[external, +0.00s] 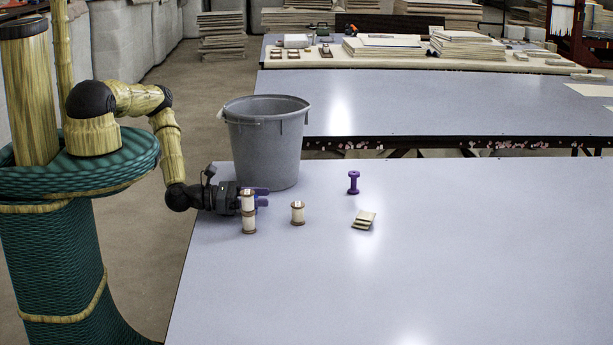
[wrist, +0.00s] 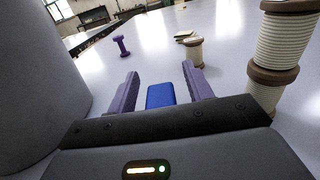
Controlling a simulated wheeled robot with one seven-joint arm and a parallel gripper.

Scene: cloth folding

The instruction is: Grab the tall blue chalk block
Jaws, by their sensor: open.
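The blue chalk block (wrist: 160,95) shows in the wrist view, between the two purple fingers of my gripper (wrist: 160,72). The fingers are spread, with a gap visible on each side of the block. In the external view my gripper (external: 262,196) is low over the near left part of the table, level with it. There, I cannot clearly make out the block, which seems hidden by the gripper and the stacked spools.
A grey bucket (external: 266,150) stands close behind my gripper. Two stacked thread spools (external: 248,212) stand close in front, on its right in the wrist view. The table's right (external: 500,250) is clear.

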